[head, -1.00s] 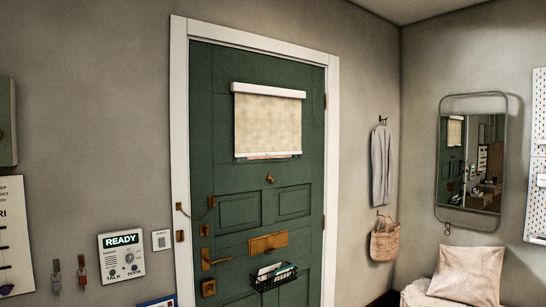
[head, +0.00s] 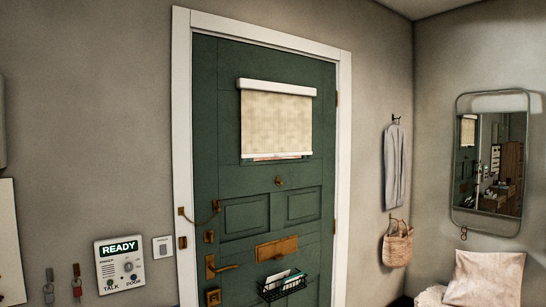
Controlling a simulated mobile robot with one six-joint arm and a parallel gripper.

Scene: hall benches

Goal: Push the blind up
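The blind (head: 276,122) is a beige roller blind on the upper part of the green door (head: 230,175). It hangs from a white cassette (head: 277,87) and is drawn down over nearly the whole door window. Its white bottom bar (head: 278,156) sits near the window's lower edge, with a thin strip of glass showing below it. The door is shut in its white frame. My gripper is not in view.
A brass chain (head: 205,215), lever handle (head: 221,269) and wire basket with papers (head: 283,286) stick out from the door. An intercom (head: 120,264) hangs left. A grey garment (head: 395,168), woven bag (head: 397,245), mirror (head: 490,165) and cushion (head: 486,278) are right.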

